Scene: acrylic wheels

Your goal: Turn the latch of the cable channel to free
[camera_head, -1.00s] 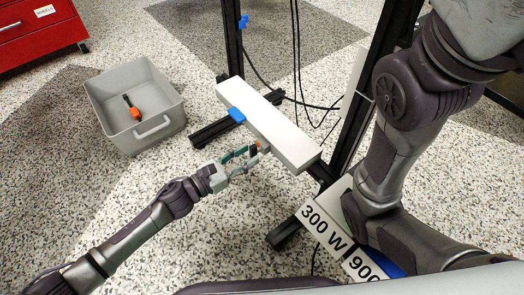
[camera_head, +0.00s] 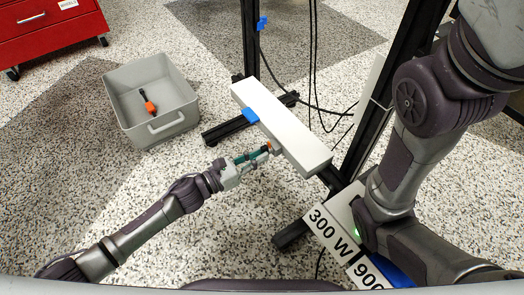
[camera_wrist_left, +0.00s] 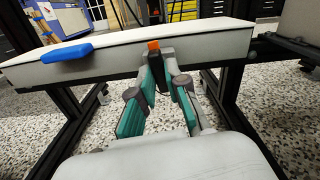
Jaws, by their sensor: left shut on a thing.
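The cable channel (camera_head: 285,130) is a long white box on a black frame. A blue piece (camera_head: 251,115) sits on its near edge; it also shows in the left wrist view (camera_wrist_left: 66,53). A small dark piece with an orange top, which looks like the latch (camera_wrist_left: 154,46), is at the channel's near side. My left gripper (camera_head: 264,152) is shut on this piece, its teal fingers (camera_wrist_left: 159,75) on either side of it. The fingers hide much of the latch, so I cannot tell its exact angle. My right gripper is out of view.
A grey bin (camera_head: 182,122) on the floor holds a black and orange object (camera_head: 148,104). A red cabinet (camera_head: 50,40) stands at the back left. Black posts (camera_head: 250,45) and hanging cables surround the channel. A "300 W" label (camera_head: 333,228) is at lower right.

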